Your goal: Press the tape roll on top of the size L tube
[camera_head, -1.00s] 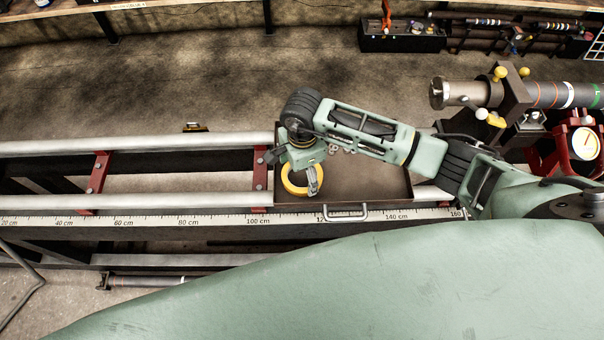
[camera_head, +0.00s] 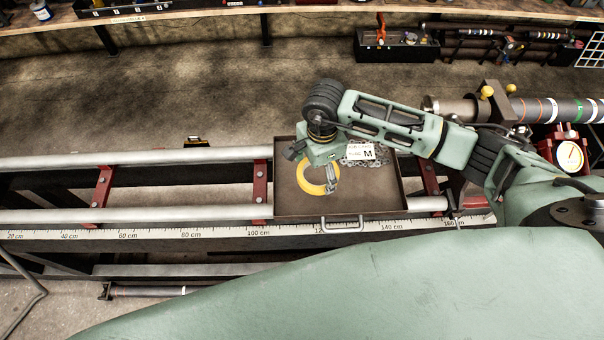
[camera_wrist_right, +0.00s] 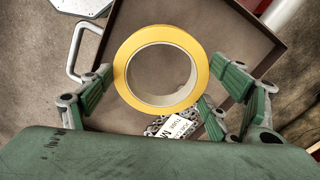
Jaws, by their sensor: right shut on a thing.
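The yellow tape roll (camera_head: 302,178) is held by my right gripper (camera_head: 331,180) over the brown tray, its ring and open centre visible. In the right wrist view the roll (camera_wrist_right: 122,72) sits between the fingers, with the tray below it. I cannot tell how high it is above the tray. A dark tube (camera_head: 570,110) with white, red and green bands lies at the far right; I see no size mark on it. No tube labelled L can be read. My left gripper is out of view.
The brown tray (camera_head: 385,205) sits across the lathe rails (camera_head: 130,215) and holds a chain (camera_head: 352,163) with a white tag marked M (camera_head: 367,153). A red-framed gauge (camera_head: 570,155) stands at right. A black box (camera_head: 390,48) is at the back.

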